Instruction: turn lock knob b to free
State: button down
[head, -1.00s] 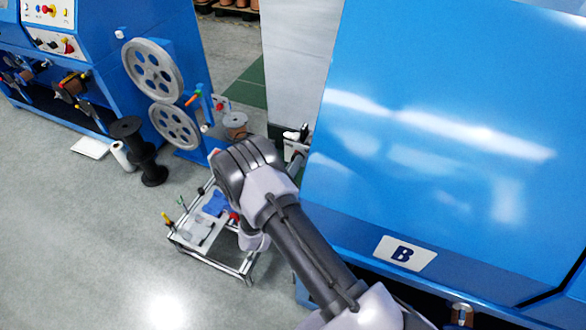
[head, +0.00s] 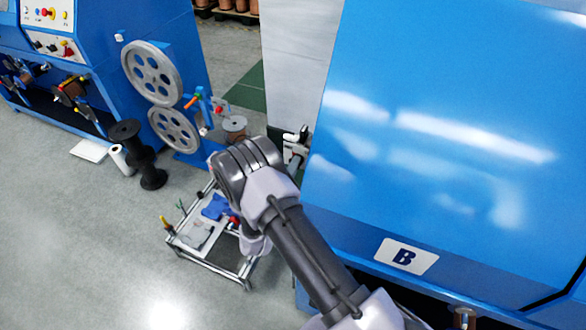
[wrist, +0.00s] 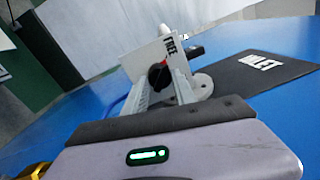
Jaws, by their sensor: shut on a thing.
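In the wrist view a small black lock knob (wrist: 158,76) with a red mark sits in front of a pale plate (wrist: 155,57). The plate carries the word FREE near its right edge. My gripper (wrist: 160,84) reaches forward to the knob, with its two fingers on either side, shut on it. The far side of the knob is hidden. In the head view my arm and wrist cover the middle, and the knob cannot be made out there.
A dark INLET label (wrist: 262,67) lies on the blue surface beside the plate. A low cart (head: 215,262) with tools stands below my wrist. Black spools (head: 135,150) stand on the floor at left.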

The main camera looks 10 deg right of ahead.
jog(key=c, duration=1)
grip_release()
jog(key=p+v, duration=0.2)
jog(key=v, duration=1.5)
jog(key=shift+s+a, duration=0.2)
